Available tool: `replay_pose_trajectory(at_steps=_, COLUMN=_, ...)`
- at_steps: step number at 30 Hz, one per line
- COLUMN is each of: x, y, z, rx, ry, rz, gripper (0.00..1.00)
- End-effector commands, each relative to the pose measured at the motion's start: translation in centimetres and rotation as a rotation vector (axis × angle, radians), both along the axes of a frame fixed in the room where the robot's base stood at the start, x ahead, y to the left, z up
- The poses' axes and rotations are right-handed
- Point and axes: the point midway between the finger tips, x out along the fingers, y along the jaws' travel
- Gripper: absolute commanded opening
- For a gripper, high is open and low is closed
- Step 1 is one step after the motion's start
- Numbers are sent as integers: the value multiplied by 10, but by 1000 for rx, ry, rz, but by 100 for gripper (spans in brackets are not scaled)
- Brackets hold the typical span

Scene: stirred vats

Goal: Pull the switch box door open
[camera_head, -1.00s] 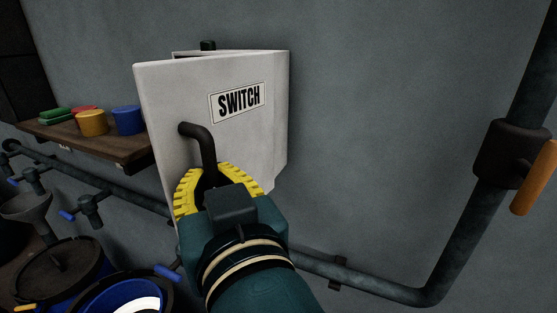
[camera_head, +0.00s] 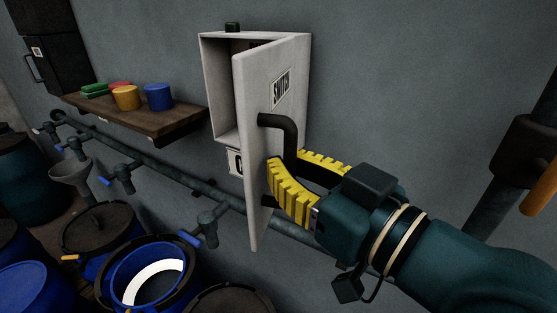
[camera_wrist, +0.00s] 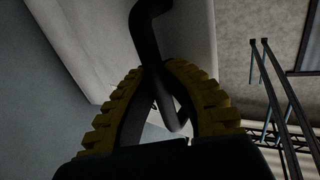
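The switch box (camera_head: 222,95) is a pale grey wall cabinet. Its door (camera_head: 252,160) is swung well out from the box, hinged on the right side, with the SWITCH label (camera_head: 281,89) on its outer face. Part of the interior shows at the left, but the door hides the rest. A black bent handle (camera_head: 280,124) sticks out from the door; it also shows in the wrist view (camera_wrist: 148,35). My gripper (camera_head: 288,162) has its yellow ribbed fingers closed around the lower part of the handle, with the fingertips drawn together there in the wrist view (camera_wrist: 156,72).
A wooden shelf (camera_head: 140,117) with several coloured containers is left of the box. A pipe with blue-handled valves (camera_head: 190,239) runs along the wall below. Several vats, including an open blue one (camera_head: 150,275), stand at lower left. A vertical pipe with an orange lever (camera_head: 541,190) is at right.

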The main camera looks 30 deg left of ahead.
Motion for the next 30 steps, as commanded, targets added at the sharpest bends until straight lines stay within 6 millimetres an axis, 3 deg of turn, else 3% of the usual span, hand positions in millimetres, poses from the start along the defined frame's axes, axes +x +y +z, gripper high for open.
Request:
replay_pose_trajectory(at_steps=6, x=-5, y=0, z=7, rx=1, ry=-18, rz=6, gripper=0)
replay_pose_trajectory(at_steps=7, x=-5, y=0, z=7, rx=1, ry=-18, rz=6, gripper=10)
replay_pose_trajectory(at_steps=12, x=-4, y=0, z=5, rx=1, ry=-12, rz=4, gripper=43)
replay_pose_trajectory(at_steps=23, x=-3, y=-5, z=2, rx=2, ry=-5, rz=1, gripper=43)
replay_pose_trajectory(at_steps=30, x=-17, y=-54, z=2, rx=1, ry=-6, rz=-5, gripper=43)
